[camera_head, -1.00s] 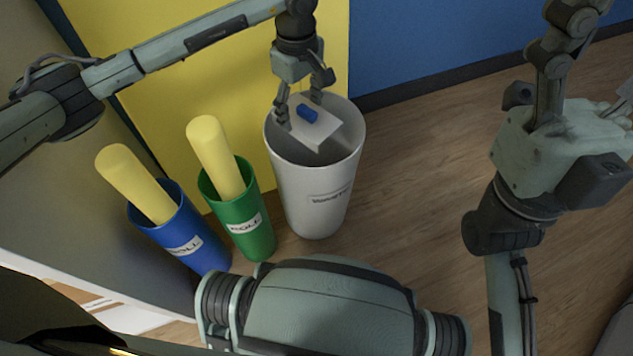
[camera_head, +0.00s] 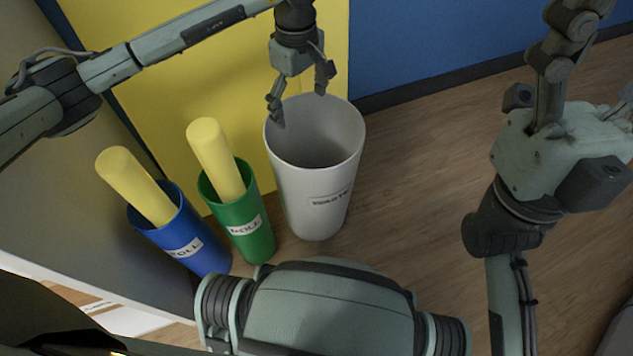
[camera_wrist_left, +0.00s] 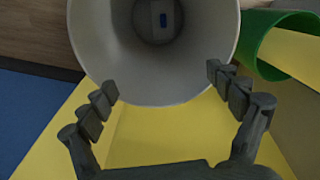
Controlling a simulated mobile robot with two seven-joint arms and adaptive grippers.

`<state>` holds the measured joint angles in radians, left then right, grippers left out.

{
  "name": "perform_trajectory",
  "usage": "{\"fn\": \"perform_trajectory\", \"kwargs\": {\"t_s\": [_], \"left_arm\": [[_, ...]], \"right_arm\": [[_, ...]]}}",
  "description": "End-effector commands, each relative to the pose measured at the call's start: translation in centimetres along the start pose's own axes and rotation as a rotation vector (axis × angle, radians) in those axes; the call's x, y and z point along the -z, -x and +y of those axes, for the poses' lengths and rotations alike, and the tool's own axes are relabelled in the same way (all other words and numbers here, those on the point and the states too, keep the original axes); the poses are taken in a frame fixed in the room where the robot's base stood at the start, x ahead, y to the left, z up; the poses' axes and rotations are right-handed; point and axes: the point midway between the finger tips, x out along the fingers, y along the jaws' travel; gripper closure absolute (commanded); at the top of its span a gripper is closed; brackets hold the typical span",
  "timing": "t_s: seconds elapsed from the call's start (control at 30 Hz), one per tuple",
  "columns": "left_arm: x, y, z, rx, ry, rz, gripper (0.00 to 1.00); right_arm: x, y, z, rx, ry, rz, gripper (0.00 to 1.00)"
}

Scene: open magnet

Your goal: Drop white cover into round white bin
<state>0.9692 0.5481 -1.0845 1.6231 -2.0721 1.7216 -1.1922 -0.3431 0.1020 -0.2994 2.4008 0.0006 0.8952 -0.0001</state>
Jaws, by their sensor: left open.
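The round white bin (camera_head: 318,195) stands on the floor against the yellow panel, with a label on its front. My left gripper (camera_head: 302,105) is open and empty above the bin's back rim. In the left wrist view, the open fingers (camera_wrist_left: 161,80) frame the near side of the bin (camera_wrist_left: 205,60). In the head view the cover is hidden inside the bin. My right gripper is at the right edge of the head view, and its fingers are mostly hidden or cut off.
A green bin (camera_head: 250,222) and a blue bin (camera_head: 180,238) stand left of the white bin, each holding a yellow roll (camera_head: 215,158). A yellow panel (camera_head: 180,80) and a blue wall (camera_head: 430,40) are behind. The wooden floor (camera_head: 410,170) right of the bin is clear.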

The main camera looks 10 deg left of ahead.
Motion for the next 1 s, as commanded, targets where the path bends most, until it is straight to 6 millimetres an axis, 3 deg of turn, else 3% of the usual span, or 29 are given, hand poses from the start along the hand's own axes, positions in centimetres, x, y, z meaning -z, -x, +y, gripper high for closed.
{"fn": "perform_trajectory", "kwargs": {"t_s": [0.2, 0.43, 0.6, 1.0], "left_arm": [[0.1, 4.9, 0.1, -0.006, 0.0, 0.003, 0.09], [0.1, 8.8, 0.1, -0.003, 0.0, 0.002, 0.09], [0.0, 10.0, 0.0, -0.001, 0.001, 0.002, 0.09], [0.0, 10.1, 0.0, 0.0, 0.0, 0.001, 0.09]], "right_arm": [[0.0, 0.0, 0.0, 0.0, 0.0, 0.001, 0.31], [0.0, 0.0, 0.0, 0.0, 0.0, 0.001, 0.31], [0.0, 0.0, 0.0, 0.001, 0.0, 0.001, 0.31], [0.0, 0.0, 0.0, 0.001, 0.0, 0.001, 0.31]]}}
